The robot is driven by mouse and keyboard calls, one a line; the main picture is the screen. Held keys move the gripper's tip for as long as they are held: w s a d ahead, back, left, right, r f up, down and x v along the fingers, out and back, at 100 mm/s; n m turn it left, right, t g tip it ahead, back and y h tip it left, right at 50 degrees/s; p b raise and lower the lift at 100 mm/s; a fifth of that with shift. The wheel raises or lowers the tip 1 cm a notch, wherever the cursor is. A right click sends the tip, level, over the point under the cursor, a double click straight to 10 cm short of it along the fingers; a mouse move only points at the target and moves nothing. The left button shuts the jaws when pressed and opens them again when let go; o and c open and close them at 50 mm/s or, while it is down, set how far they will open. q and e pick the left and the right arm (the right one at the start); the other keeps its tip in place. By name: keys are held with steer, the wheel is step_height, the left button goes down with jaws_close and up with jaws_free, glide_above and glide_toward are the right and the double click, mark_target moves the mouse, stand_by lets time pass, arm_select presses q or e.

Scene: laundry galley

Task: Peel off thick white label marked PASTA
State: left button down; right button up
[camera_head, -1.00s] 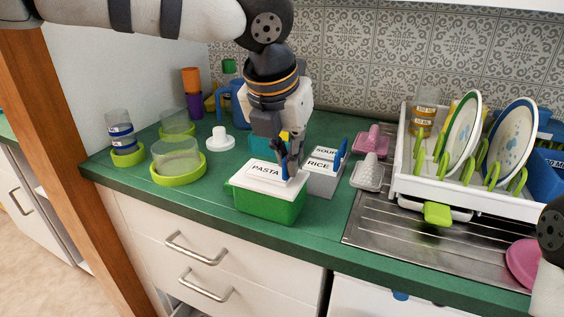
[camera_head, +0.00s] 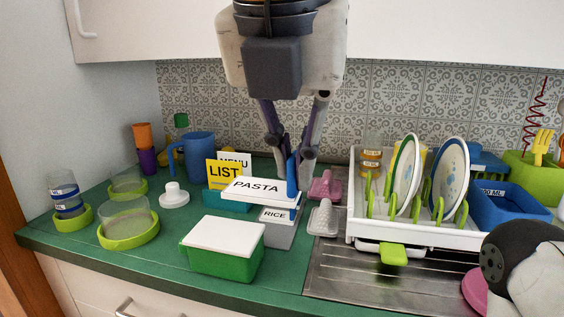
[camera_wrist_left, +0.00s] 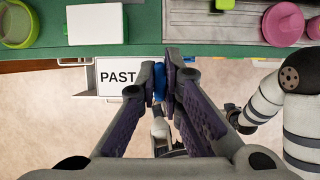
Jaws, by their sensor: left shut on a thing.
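The thick white PASTA label (camera_head: 255,190) hangs in the air above and behind the green box (camera_head: 218,263). My left gripper (camera_head: 292,168) is shut on the label's blue tab (camera_head: 293,182) at its right end. The label's text shows partly in the left wrist view (camera_wrist_left: 112,86), cut off by a finger. The green box stands on the counter, its white lid (camera_head: 224,236) bare and clear of the label. The lid also shows in the left wrist view (camera_wrist_left: 97,24). My right arm shows at the right; its gripper cannot be made out clearly.
A grey RICE box (camera_head: 283,238) stands right behind the green box, partly under the label. A teal box with a yellow LIST label (camera_head: 224,172) is further back. Lime-based containers (camera_head: 128,232) stand left. A dish rack (camera_head: 440,236) and metal drainboard (camera_head: 370,285) are right.

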arm_select(q)
steer(key=shift+r, duration=1.6)
stand_by(0.6)
